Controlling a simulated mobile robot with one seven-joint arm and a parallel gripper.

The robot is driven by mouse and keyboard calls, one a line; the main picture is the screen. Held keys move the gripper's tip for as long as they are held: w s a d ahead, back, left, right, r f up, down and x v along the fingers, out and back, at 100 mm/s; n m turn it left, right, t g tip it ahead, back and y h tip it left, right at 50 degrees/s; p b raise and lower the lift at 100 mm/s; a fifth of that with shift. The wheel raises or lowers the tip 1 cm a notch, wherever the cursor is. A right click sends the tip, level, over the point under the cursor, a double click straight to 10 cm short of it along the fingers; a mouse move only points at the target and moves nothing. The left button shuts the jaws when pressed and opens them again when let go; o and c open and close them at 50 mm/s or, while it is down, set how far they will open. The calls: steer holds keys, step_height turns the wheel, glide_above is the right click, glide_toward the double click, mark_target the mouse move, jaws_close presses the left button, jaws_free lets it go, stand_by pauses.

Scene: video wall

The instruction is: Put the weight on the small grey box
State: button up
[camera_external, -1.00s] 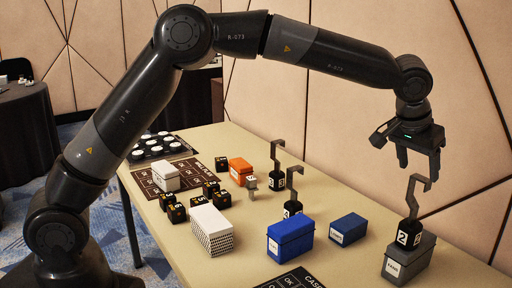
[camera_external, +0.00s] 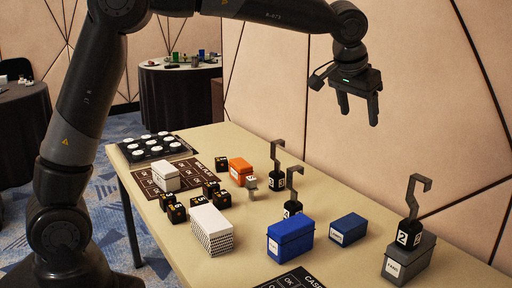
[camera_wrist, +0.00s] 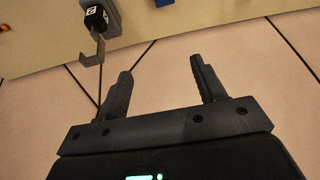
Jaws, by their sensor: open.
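A black block with a grey hook and the number 2 (camera_external: 408,234), seemingly the weight, stands upright on the small grey box (camera_external: 408,265) at the right front of the table. My gripper (camera_external: 359,119) is open and empty in the air, above and to the left of it, clear of both. The wrist view shows my gripper (camera_wrist: 161,78) with fingers apart and nothing between them. The hooked block (camera_wrist: 96,18) and the grey box (camera_wrist: 114,22) appear at its top left, beyond the fingertips.
Two other hooked blocks (camera_external: 277,180) (camera_external: 292,209) stand mid-table. The panelled wall (camera_external: 430,110) is close behind.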

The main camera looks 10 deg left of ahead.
steer(key=w+a+r+n+t+y, duration=0.1)
steer(key=w+a+r+n, duration=0.1)
steer(key=a, duration=1.4)
steer(key=w+a+r+n+y, duration=0.1)
steer(key=w+a+r, duration=0.1)
steer(key=a, duration=1.4)
steer(key=s+a+f+n, duration=0.2)
steer(key=s+a+f, duration=0.2)
steer(key=s+a, duration=0.3)
steer(key=s+a+f+n, duration=0.3)
steer(key=s+a, duration=0.4)
steer(key=a, duration=0.8)
steer(key=shift+f, duration=0.35)
steer(key=shift+o, duration=0.4)
steer(key=shift+s+a, duration=0.1)
